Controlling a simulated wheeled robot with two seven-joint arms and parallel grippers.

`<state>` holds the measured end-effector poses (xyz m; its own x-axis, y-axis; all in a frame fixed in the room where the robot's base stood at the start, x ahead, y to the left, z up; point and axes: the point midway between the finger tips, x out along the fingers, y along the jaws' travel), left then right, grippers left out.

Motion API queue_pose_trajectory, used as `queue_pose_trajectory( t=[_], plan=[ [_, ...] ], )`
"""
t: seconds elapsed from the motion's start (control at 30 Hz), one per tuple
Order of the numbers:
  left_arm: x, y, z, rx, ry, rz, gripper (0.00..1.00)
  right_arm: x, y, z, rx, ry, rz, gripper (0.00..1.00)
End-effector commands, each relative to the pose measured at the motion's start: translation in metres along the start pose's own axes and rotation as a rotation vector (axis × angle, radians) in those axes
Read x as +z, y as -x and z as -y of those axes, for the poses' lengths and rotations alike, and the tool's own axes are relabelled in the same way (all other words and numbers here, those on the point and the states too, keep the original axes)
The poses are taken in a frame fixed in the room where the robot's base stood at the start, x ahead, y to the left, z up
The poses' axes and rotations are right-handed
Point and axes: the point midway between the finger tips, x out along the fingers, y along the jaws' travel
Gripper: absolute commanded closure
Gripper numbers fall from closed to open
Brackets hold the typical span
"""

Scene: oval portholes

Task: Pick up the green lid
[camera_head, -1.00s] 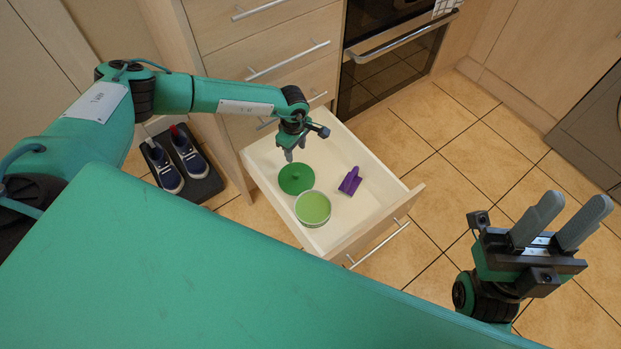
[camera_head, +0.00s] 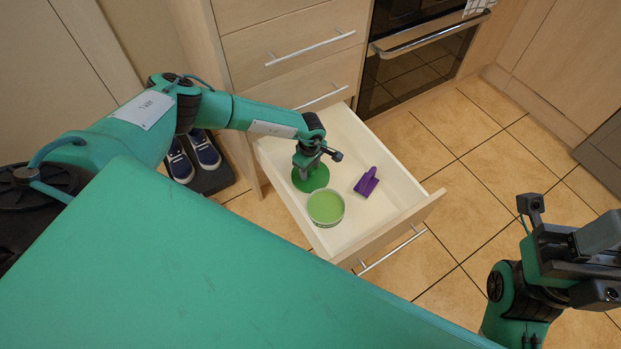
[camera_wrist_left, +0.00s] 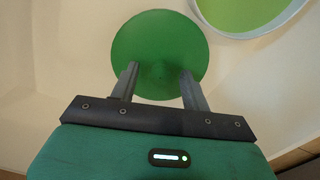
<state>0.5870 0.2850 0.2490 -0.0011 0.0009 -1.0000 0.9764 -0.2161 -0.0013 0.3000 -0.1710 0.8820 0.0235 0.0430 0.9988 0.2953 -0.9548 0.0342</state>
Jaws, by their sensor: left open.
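The green lid (camera_head: 311,184) is a dark green disc lying in the open drawer, partly hidden behind my left gripper in the head view. In the left wrist view the lid (camera_wrist_left: 160,45) lies just beyond my left fingers, with a small knob at its middle. My left gripper (camera_head: 304,175) points down over the lid, open and empty. In the wrist view its fingertips (camera_wrist_left: 158,72) are apart, on either side of the knob; I cannot tell if they touch the lid. My right gripper (camera_head: 610,245) is at the right edge, partly cut off.
The white drawer (camera_head: 385,212) also holds a light green round container (camera_head: 325,207) right beside the lid and a purple object (camera_head: 366,182). The drawer's walls surround them. Dark shoes (camera_head: 204,150) stand on a mat left of the drawer. The tiled floor to the right is clear.

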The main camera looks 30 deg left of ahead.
Motion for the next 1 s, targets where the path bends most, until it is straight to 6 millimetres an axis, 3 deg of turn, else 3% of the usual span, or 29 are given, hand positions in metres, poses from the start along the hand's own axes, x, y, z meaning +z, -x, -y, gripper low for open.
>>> queue_pose_trajectory(
  t=[0.27,0.5,1.0],
  plan=[
    [0.000,-0.006,0.000,0.001,0.000,0.001,0.55,0.000,-0.003,0.000,-0.001,0.000,-0.013,0.63],
    [0.000,-0.006,0.000,0.001,0.000,0.001,1.00,0.001,0.002,0.000,0.001,-0.001,0.005,0.63],
    [0.000,0.006,0.000,0.001,0.000,0.001,1.00,0.001,-0.005,0.000,-0.004,-0.003,0.004,0.63]
  ],
)
